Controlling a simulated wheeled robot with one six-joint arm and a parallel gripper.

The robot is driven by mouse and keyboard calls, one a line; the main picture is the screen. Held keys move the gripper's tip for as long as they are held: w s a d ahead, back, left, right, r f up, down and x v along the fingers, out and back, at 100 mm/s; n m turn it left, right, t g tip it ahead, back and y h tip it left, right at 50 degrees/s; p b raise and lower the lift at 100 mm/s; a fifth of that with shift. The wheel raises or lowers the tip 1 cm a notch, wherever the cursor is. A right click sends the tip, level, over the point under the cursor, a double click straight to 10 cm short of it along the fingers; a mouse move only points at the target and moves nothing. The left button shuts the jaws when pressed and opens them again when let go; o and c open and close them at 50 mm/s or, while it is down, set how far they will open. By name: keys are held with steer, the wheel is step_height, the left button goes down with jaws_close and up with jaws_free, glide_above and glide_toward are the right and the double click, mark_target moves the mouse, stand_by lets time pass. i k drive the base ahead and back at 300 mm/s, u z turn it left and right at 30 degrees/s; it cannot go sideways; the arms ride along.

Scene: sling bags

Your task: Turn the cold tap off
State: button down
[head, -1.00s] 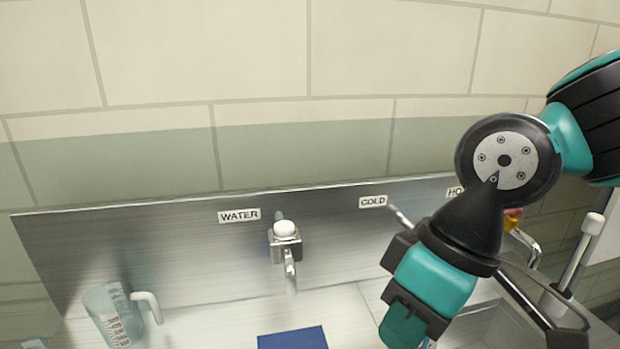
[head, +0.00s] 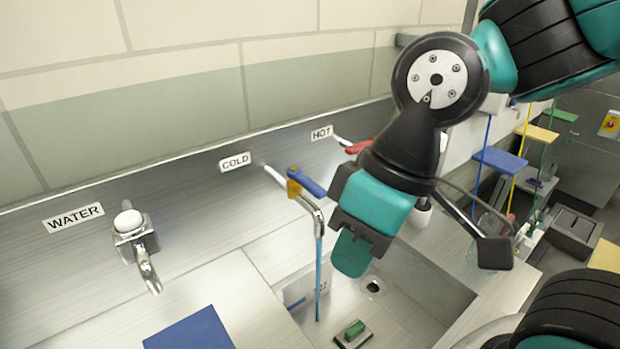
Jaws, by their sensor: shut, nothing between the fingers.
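The cold tap (head: 312,207) stands right of the COLD label (head: 235,161). Its blue lever (head: 308,182) points to the right and down from a yellow-orange joint on the tap body. A thin blue stream (head: 319,275) falls from its spout into the sink. My gripper (head: 352,254) is shut and empty. It hangs over the sink, right of and below the blue lever in the picture, apart from it as far as I can tell. The hot tap's red lever (head: 358,146) is behind my gripper, partly hidden by it, near the HOT label (head: 321,133).
The WATER tap (head: 137,245) with a white knob is at the left. A blue mat (head: 190,330) lies on the counter. In the sink (head: 410,310) are a drain and a green block (head: 354,330). Shelves and bottles stand at the right.

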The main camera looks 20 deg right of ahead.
mark_target(294, 173)
steer(key=u, duration=1.7)
steer(key=k, duration=1.25)
steer(key=z, duration=0.9)
steer(key=i, duration=1)
steer(key=u, duration=0.05)
